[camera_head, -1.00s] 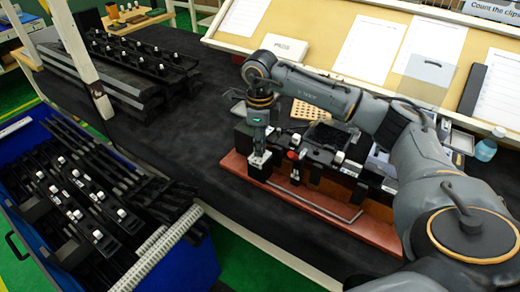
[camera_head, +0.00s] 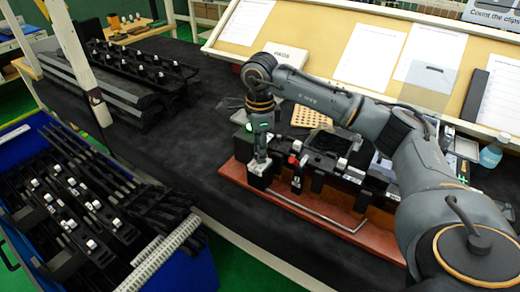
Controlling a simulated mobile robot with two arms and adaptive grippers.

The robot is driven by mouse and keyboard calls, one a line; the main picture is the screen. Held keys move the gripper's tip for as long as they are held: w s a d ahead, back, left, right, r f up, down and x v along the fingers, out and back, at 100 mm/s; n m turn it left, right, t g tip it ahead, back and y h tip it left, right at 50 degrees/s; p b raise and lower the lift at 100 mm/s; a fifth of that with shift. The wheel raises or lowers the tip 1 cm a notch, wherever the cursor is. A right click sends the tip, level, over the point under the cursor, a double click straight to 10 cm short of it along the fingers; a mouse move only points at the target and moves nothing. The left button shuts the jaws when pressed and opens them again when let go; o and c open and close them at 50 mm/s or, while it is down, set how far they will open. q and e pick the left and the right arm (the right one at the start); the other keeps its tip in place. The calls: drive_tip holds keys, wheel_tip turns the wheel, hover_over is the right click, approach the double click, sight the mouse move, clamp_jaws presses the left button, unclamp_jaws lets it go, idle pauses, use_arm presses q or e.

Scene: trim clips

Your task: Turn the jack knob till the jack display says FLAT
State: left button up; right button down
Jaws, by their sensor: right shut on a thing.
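My right gripper (camera_head: 260,158) points straight down in the head view. It is shut on what seems to be the jack knob, at the top of a small black block (camera_head: 257,180). The fingers hide most of the knob. The block stands at the left end of a red-brown base (camera_head: 330,215) that carries a dark fixture with a red-topped lever (camera_head: 296,147). A small green glow shows beside the gripper's wrist. I cannot read any display text from here. My left gripper is out of view.
A blue crate (camera_head: 196,262) full of black trim strips stands at the lower left. More strips (camera_head: 150,65) lie on grey blocks at the table's back left. A white post (camera_head: 80,60) rises there. The dark table (camera_head: 190,135) left of the base is clear.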

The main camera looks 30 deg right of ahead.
drive_tip(key=c, duration=1.1)
unclamp_jaws()
drive_tip(key=shift+o, duration=0.2)
wheel_tip(320, 180, up, 12)
drive_tip(key=shift+a, duration=0.1)
